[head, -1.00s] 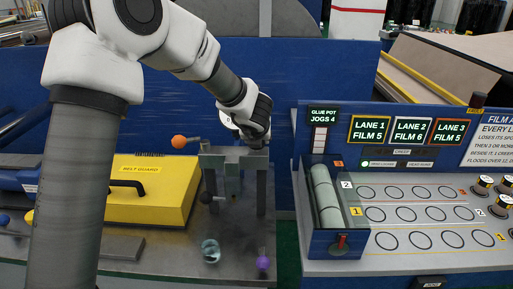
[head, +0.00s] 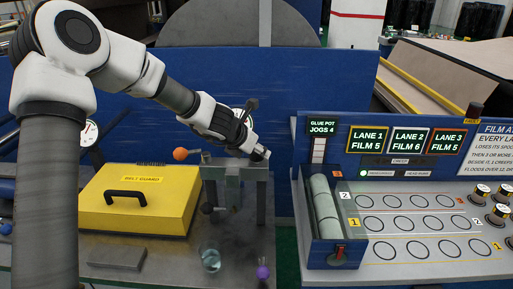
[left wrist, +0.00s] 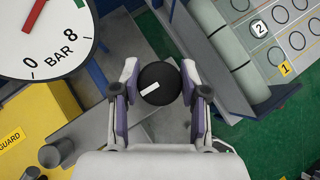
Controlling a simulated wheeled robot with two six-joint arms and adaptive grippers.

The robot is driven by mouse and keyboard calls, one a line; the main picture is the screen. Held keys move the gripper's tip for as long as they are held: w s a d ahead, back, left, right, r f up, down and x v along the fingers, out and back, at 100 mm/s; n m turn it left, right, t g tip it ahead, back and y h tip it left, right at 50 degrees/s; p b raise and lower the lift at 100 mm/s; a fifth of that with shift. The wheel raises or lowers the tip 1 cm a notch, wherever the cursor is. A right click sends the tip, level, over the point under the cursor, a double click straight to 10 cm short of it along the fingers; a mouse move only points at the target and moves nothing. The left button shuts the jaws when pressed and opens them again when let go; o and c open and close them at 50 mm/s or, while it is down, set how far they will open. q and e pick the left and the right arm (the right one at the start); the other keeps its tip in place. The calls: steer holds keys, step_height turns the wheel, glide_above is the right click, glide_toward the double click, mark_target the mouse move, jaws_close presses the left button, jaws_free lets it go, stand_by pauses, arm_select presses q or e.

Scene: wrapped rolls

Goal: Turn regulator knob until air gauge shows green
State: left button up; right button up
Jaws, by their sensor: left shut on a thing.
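The round black regulator knob (left wrist: 158,84) with a white mark sits between the two fingers of my left gripper (left wrist: 159,76) in the left wrist view. The gripper is shut on it. The white mark points to the lower left. The air gauge (left wrist: 48,46), marked BAR, is cut off at the top left there. Its red needle points up and right from the hub, and part of a green band shows at the top right. In the head view my left gripper (head: 259,150) is above the grey stand, and the knob is not clear. My right gripper is not in view.
A yellow belt guard (head: 145,195) with a black handle lies left of the grey stand (head: 233,172). An orange ball-ended lever (head: 181,154) sticks out beside the stand. The blue lane console (head: 400,235) fills the right.

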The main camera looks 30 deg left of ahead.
arm_select(q)
steer(key=shift+f, duration=0.1)
steer(key=o, duration=1.1)
steer(key=shift+c, duration=0.2)
steer(key=shift+o, duration=0.5)
steer(key=v, duration=0.7)
steer(key=shift+s, duration=0.15)
